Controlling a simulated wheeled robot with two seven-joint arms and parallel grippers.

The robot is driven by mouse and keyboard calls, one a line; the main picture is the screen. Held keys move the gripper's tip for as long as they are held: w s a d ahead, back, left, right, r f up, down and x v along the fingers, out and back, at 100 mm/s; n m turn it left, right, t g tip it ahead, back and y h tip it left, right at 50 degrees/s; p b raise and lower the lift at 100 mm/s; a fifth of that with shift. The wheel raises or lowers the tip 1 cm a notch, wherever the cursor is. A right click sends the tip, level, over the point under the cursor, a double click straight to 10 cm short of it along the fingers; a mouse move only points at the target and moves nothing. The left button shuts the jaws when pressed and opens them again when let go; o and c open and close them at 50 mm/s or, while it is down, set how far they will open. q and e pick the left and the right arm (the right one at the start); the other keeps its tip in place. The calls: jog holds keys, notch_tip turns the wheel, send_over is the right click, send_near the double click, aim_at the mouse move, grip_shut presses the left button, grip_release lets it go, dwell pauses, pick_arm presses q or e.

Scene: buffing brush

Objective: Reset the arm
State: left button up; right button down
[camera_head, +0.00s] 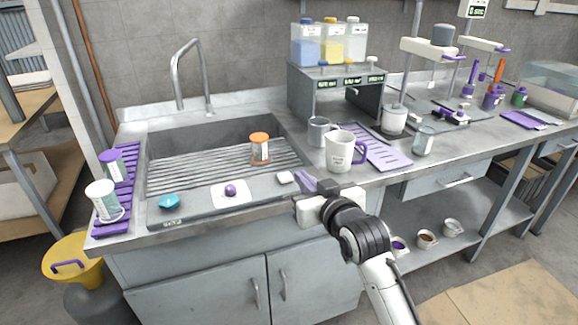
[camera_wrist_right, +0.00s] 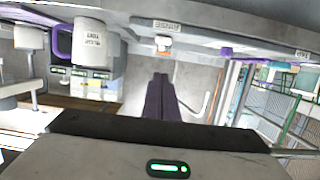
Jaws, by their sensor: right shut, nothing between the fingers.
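A white mug with a purple handle (camera_head: 341,152) stands just behind and to the right of the gripper. It also shows in the right wrist view (camera_wrist_right: 90,40). My left gripper is not in the head view.
An orange-lidded jar (camera_head: 260,149) stands in the ribbed sink (camera_head: 210,170). Purple-lidded and white jars stand on a purple rack (camera_head: 127,190) at left.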

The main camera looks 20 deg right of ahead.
jog(key=s+a+f+g+y, duration=0.1)
jog(key=s+a+f+g, duration=0.1)
jog(key=s+f, duration=1.4)
jog(key=s+a+f+n+g, duration=0.1)
jog(key=s+f+g, duration=0.3)
jog(key=s+f, duration=1.2)
jog(key=shift+s+a+f+n+g+y, duration=0.3)
jog(key=shift+a+g+y, duration=0.1)
jog(key=shift+a, duration=0.45)
